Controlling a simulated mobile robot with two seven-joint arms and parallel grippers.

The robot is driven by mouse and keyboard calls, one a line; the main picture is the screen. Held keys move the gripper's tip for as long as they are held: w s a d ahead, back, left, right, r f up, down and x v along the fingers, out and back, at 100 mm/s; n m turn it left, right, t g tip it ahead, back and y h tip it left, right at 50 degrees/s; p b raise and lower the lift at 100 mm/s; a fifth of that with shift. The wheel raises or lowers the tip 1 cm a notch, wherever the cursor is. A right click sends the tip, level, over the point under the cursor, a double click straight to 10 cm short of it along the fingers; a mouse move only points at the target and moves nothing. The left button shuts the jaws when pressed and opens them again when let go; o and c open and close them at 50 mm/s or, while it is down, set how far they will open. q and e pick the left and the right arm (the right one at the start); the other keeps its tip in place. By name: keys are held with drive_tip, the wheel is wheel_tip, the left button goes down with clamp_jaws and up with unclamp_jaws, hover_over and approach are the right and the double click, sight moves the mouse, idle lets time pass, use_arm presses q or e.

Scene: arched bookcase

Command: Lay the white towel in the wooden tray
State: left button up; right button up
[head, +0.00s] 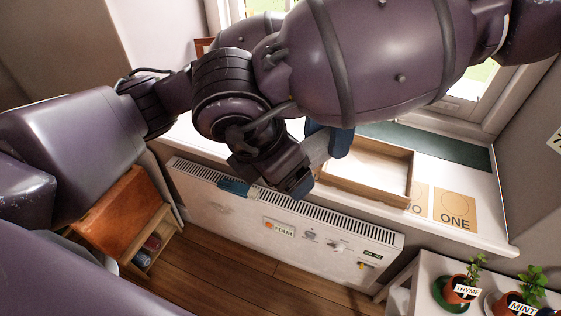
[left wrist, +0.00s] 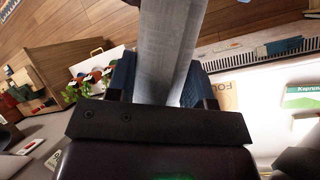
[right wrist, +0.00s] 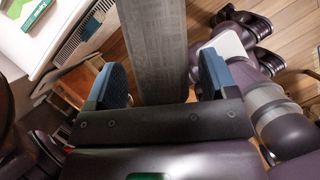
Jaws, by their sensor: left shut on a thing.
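The wooden tray (head: 365,195) lies on the white windowsill in the head view, right of my left gripper. My left gripper (head: 319,160) is over the sill's edge by the tray's left end. It is shut on a whitish strip, the white towel (head: 314,149). In the left wrist view the towel (left wrist: 168,50) runs between the blue fingers and out of the top of the picture. In the right wrist view my right gripper (right wrist: 165,82) has its blue fingers apart, with a grey woven strip between them; whether they grip it is unclear. The tray's left part is partly hidden.
A white radiator (head: 320,240) stands below the sill. Number cards (head: 455,207) lie right of the tray and a dark green strip (head: 425,140) behind it. Potted herbs (head: 460,290) stand at lower right, a wooden cabinet (head: 120,215) at left. My arms cover much of the view.

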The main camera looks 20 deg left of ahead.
drive_tip(key=c, duration=0.9)
use_arm(q)
drive_tip(key=o, duration=1)
use_arm(e)
drive_tip(key=shift+c, duration=0.2)
